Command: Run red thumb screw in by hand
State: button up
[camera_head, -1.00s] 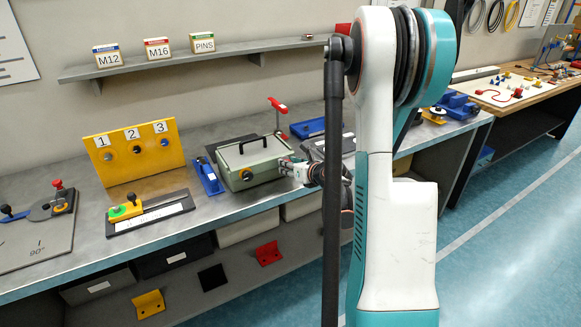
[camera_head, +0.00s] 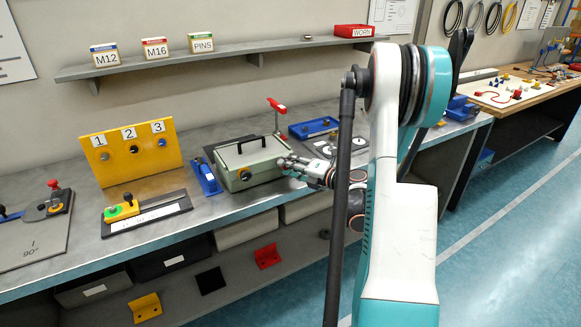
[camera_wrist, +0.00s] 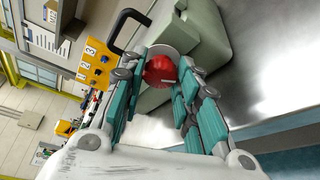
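The red thumb screw (camera_wrist: 160,71) shows in the wrist view as a round red knob on a pale round seat at the wall of the grey-green box. The box (camera_head: 238,182) stands on the bench in the head view, with a black handle on its lid. My gripper (camera_wrist: 164,68) is at the box's right end, its two teal fingers on either side of the red knob. The fingertips are very near the knob's sides; I cannot tell whether they press on it. In the head view my gripper (camera_head: 284,163) hides the screw. The screw's thread is not visible.
A red-handled clamp (camera_head: 277,108) rises behind the box. A blue tray (camera_head: 300,131) lies to its right, and a blue fixture (camera_head: 206,178) stands close on its left. A yellow numbered panel (camera_head: 112,165) is farther left. Bare bench shows in front of the box.

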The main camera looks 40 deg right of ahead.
jog(key=shift+o, duration=1.1)
jog(key=c, duration=0.8)
jog(key=shift+f+m+t, duration=0.1)
jog(key=shift+m+t, duration=0.2)
jog(key=shift+m, duration=0.5)
jog(key=o, duration=0.8)
